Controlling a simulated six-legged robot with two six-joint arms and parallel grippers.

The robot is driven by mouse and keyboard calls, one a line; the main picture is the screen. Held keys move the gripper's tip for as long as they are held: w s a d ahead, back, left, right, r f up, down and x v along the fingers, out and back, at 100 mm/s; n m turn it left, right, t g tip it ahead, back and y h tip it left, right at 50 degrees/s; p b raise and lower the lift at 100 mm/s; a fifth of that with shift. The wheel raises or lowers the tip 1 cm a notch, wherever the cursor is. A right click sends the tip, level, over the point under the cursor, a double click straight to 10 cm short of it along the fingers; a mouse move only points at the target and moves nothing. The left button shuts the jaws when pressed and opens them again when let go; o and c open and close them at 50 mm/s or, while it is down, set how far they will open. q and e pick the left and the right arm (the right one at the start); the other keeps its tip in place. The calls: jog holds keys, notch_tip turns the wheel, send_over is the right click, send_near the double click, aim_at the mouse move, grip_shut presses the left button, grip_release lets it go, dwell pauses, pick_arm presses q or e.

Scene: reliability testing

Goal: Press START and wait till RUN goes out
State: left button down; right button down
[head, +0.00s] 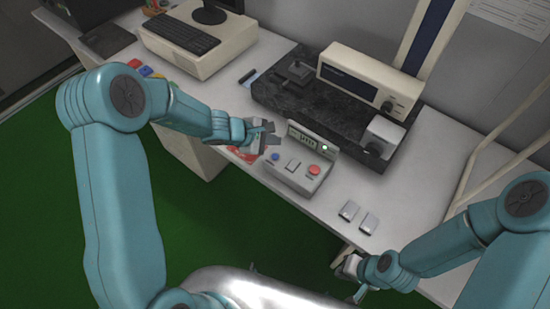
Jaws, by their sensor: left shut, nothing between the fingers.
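A beige control box (297,177) stands near the front edge of the desk. Its sloped top has a blue button (275,157), a pale square button (293,165) and a red button (314,169). Its raised back panel holds a small display (301,139) and a lamp (324,149) that looks lit, pale green. I cannot read the labels, so I cannot tell which button is START or which lamp is RUN. My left gripper (273,141) is shut and empty, just above and left of the box, near the blue button. My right gripper (351,277) is low by the desk's front edge, its fingers unclear.
Behind the box is a dark stone slab (280,95) with a beige instrument (358,80) and column. Two small grey blocks (349,211) (369,222) lie right of the box. A red item (243,154) lies under my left gripper. A computer (197,50) stands back left.

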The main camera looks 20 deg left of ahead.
pick_arm(q)
jog(key=b, duration=0.3)
send_over(273, 158)
notch_tip(273, 158, down, 4)
jog(key=shift+f, duration=0.2)
jog(key=shift+f+b, duration=0.4)
jog(key=shift+b, duration=0.05)
jog(key=shift+a+f, duration=0.1)
jog(key=shift+f, duration=0.05)
dwell(1.2)
jog(key=shift+f+b, duration=0.4)
jog(key=shift+b, duration=0.45)
